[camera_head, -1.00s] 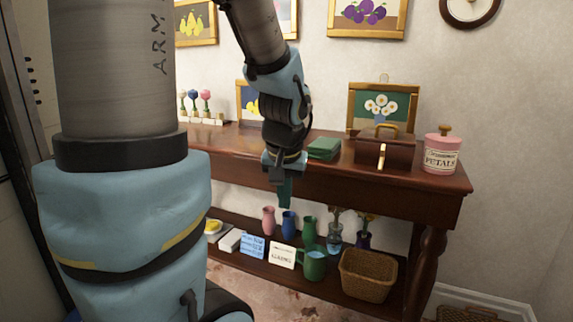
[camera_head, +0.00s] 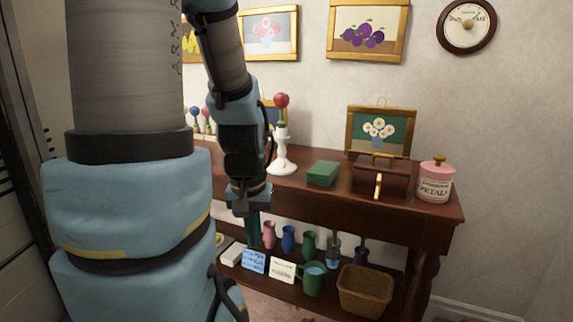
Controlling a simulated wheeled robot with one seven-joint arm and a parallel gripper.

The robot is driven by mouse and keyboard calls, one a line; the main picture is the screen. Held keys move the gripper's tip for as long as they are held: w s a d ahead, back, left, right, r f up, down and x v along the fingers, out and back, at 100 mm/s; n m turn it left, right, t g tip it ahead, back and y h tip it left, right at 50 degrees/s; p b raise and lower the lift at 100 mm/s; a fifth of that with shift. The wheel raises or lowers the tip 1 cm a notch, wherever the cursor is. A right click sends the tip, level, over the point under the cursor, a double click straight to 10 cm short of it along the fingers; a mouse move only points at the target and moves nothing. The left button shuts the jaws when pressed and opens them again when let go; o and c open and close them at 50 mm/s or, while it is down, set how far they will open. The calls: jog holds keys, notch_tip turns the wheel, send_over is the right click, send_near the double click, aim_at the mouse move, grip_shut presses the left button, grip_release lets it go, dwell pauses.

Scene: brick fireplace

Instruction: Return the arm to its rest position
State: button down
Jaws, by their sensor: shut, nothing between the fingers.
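My gripper (camera_head: 252,232) points straight down in front of the console table's (camera_head: 420,208) front edge, at the left of the middle. Its dark green fingers are together with nothing between them. The fingertips overlap the view of the lower shelf, just left of a pink vase (camera_head: 268,234). I cannot tell the exact gap between the fingers and the table. My arm rises from the gripper to the top of the picture, and my large upper link fills the left side.
On the tabletop stand a white vase with a red flower (camera_head: 282,150), a green box (camera_head: 322,173), a brown wooden box (camera_head: 381,178) and a pink petals jar (camera_head: 435,180). The lower shelf holds small vases, cards (camera_head: 283,271), a green mug (camera_head: 313,279) and a wicker basket (camera_head: 364,291).

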notch_tip(320, 180, up, 16)
jog(key=p, duration=1.3)
jog(key=shift+f, duration=0.25)
